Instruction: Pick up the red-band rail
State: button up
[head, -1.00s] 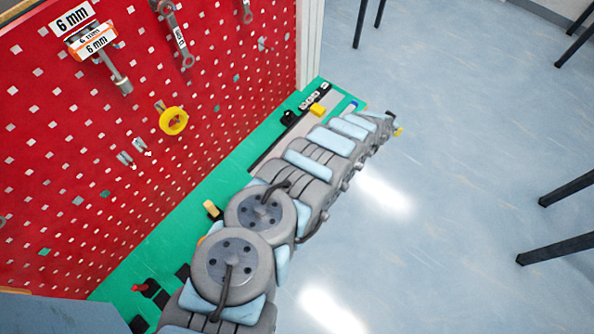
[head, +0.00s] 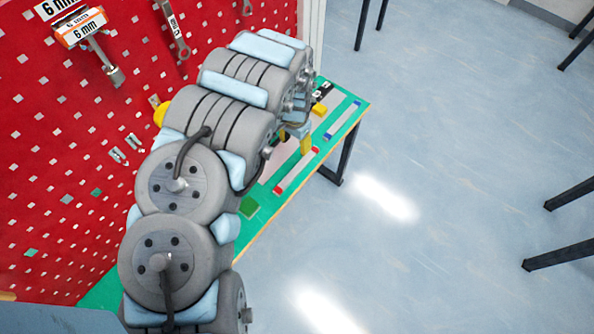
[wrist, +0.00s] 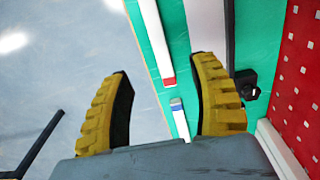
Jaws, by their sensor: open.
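The red-band rail (head: 296,170) is a pale flat strip with red ends, lying on the green table top in the head view. In the wrist view the same rail (wrist: 153,38) runs up from its red end, between my fingertips in the picture. My gripper (wrist: 161,66) has yellow ribbed fingers spread wide, with nothing held. In the head view my gripper (head: 295,142) is partly hidden behind my arm, near the rail's far end. Its height above the rail is hard to tell.
A blue-band rail (head: 343,118) lies beyond the red one; its blue end (wrist: 176,104) shows in the wrist view. A wider pale strip (wrist: 207,28) and a black fitting (wrist: 246,84) lie toward the red pegboard (head: 60,180). A yellow block (head: 320,108) sits at the far end.

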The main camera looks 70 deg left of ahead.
jog(key=b, duration=0.2)
send_over(297, 169)
notch_tip(297, 169, down, 5)
jog(key=shift+s+a+f+p, duration=0.1)
jog(key=shift+a+f+p, duration=0.1)
jog(key=shift+f, duration=1.45)
jog(key=shift+s+a+f+p, duration=0.1)
jog(key=shift+f+p, duration=0.1)
jog(key=shift+f, duration=1.4)
jog(key=shift+w+d+f, duration=0.1)
jog(key=shift+d+f, duration=0.1)
jog(key=shift+f, duration=0.5)
jog(key=shift+w+d+f, duration=0.1)
jog(key=shift+d+f, duration=0.05)
jog(key=shift+f, duration=1.65)
grip_shut()
